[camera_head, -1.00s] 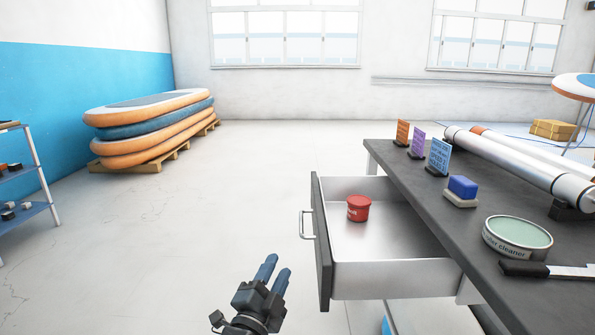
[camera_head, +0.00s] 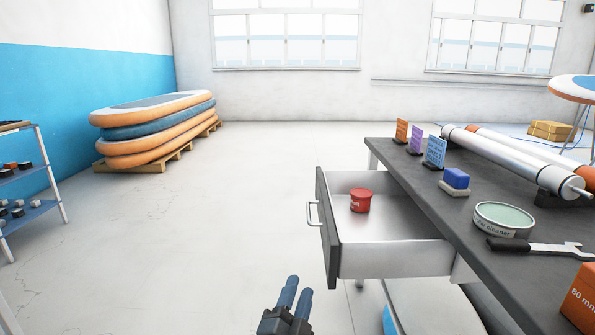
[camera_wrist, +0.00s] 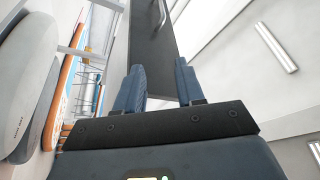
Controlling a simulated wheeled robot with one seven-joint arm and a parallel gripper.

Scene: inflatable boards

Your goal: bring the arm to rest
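My gripper (camera_head: 299,286) is at the bottom middle of the head view, its two dark blue fingers pointing up. It is left of and nearer than the open drawer (camera_head: 395,258), touching nothing that I can see. In the wrist view my gripper (camera_wrist: 159,72) has its fingers apart with nothing between them. The drawer's dark front panel (camera_wrist: 153,45) shows beyond the gap. Most of my arm is out of view.
A red tub (camera_head: 360,201) stands in the drawer. The dark workbench (camera_head: 440,205) at right carries a blue block (camera_head: 456,179), an open tin (camera_head: 503,219), a wrench (camera_head: 540,248) and rollers. Stacked boards (camera_head: 152,128) lie at back left. The middle floor is clear.

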